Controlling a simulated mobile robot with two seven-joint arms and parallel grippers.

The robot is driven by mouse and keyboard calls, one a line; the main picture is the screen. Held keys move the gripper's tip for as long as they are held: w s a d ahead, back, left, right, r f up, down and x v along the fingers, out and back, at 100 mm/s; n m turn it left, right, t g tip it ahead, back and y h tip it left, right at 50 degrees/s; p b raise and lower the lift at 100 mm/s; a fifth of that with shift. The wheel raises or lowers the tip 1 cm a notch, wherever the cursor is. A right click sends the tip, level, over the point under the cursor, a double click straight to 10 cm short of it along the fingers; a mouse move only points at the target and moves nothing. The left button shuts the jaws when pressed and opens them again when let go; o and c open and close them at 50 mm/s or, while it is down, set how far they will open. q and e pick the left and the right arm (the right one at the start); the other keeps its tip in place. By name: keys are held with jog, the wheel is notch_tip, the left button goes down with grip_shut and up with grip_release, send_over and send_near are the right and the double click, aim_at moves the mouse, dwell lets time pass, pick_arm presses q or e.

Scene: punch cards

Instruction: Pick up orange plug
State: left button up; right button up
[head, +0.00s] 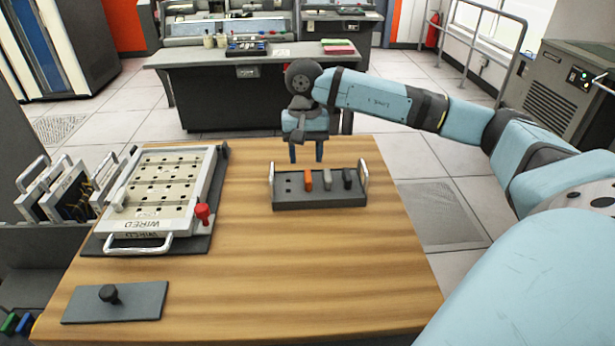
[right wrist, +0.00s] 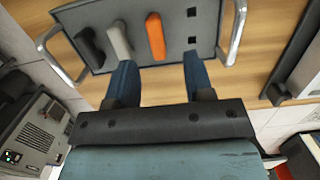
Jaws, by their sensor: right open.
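The orange plug (head: 308,180) stands upright in the dark grey rack (head: 322,204) on the wooden table, left of a light grey plug (head: 327,179) and a black plug (head: 347,178). My right gripper (head: 306,160) hangs over the back of the rack, fingers pointing down, open and empty. In the right wrist view the orange plug (right wrist: 155,37) lies ahead of the gap between the two blue fingertips (right wrist: 157,74), apart from both. The light grey plug (right wrist: 120,40) is in front of one finger there. My left gripper is not in view.
The rack has metal handles at both ends (head: 364,178). A cream board marked WIRED (head: 150,209) with a red plug (head: 203,214) lies at the left. A grey plate (head: 135,303) with a black knob is at the front left. The front middle of the wooden table (head: 290,270) is clear.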

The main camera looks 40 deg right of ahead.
aim_at(308, 175)
jog(key=shift+s+f, duration=0.1)
jog(key=shift+f, duration=0.75)
jog(key=f, duration=0.1)
jog(key=f+b, duration=0.1)
jog(key=f, duration=0.2)
jog(key=shift+s+a+f, duration=0.1)
jog(key=shift+s, duration=0.2)
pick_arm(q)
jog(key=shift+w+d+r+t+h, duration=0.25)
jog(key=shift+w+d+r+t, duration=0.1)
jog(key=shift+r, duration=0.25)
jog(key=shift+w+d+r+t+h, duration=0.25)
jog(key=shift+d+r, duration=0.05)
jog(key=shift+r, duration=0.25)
pick_arm(e)
grip_shut()
